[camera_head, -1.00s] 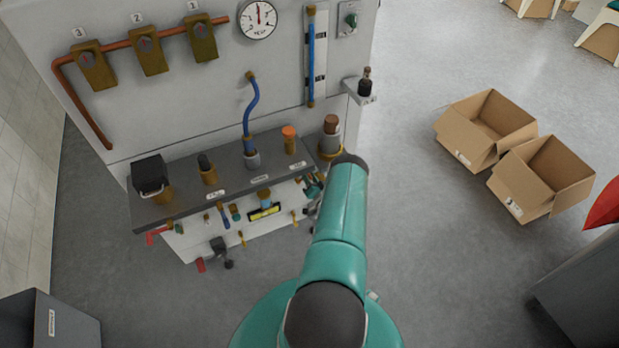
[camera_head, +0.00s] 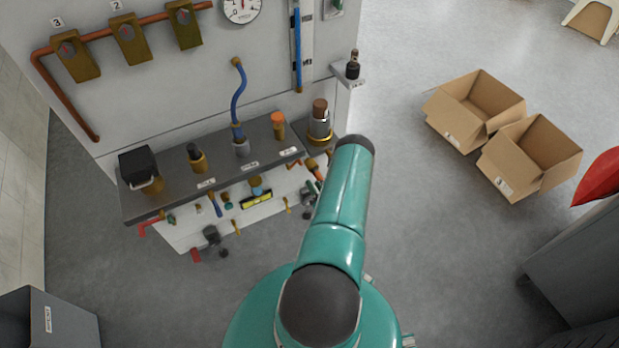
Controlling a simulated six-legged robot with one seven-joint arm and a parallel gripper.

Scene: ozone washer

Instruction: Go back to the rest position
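My teal arm reaches up from the bottom middle of the view towards the right end of the grey bench shelf (camera_head: 222,171). My gripper is not clearly visible; the arm's own links hide the area beyond its dark elbow end. The ozone washer's panel (camera_head: 190,75) stands behind the shelf, with several brass valves, a copper pipe and a round gauge (camera_head: 241,8). A blue hose (camera_head: 238,100) rises from the shelf. Any object held by my gripper is hidden.
Two open cardboard boxes (camera_head: 474,108) (camera_head: 528,157) stand on the floor at right. A grey cabinet (camera_head: 580,255) with a red object (camera_head: 599,178) is at the right edge. A grey bin (camera_head: 70,325) is at lower left. Floor between the bench and boxes is clear.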

